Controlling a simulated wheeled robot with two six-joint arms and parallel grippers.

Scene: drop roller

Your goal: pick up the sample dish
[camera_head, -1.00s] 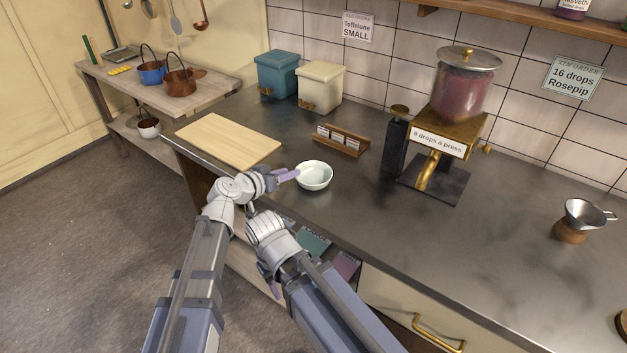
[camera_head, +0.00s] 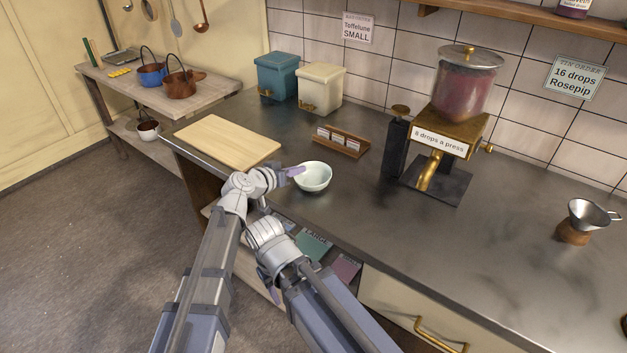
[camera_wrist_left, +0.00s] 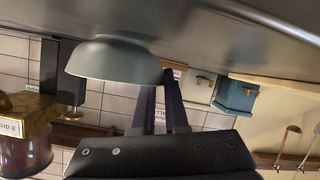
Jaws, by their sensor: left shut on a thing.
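The sample dish (camera_head: 313,178) is a small pale green-white bowl near the front edge of the dark counter, right of the cutting board. My left gripper (camera_head: 297,171) reaches in from the left and is shut on the dish's left rim. In the left wrist view the dish (camera_wrist_left: 112,62) appears upside down, with the fingers (camera_wrist_left: 163,100) at its rim. The dish looks upright; I cannot tell whether its base is clear of the counter. My right arm is folded low in front of the counter, and its fingers are hidden in the head view.
A wooden board (camera_head: 228,140) lies left of the dish, and a card holder (camera_head: 341,141) stands behind it. A drop dispenser (camera_head: 447,125) and a black bottle (camera_head: 396,145) stand to the right. A metal funnel (camera_head: 587,214) is far right. The counter between is clear.

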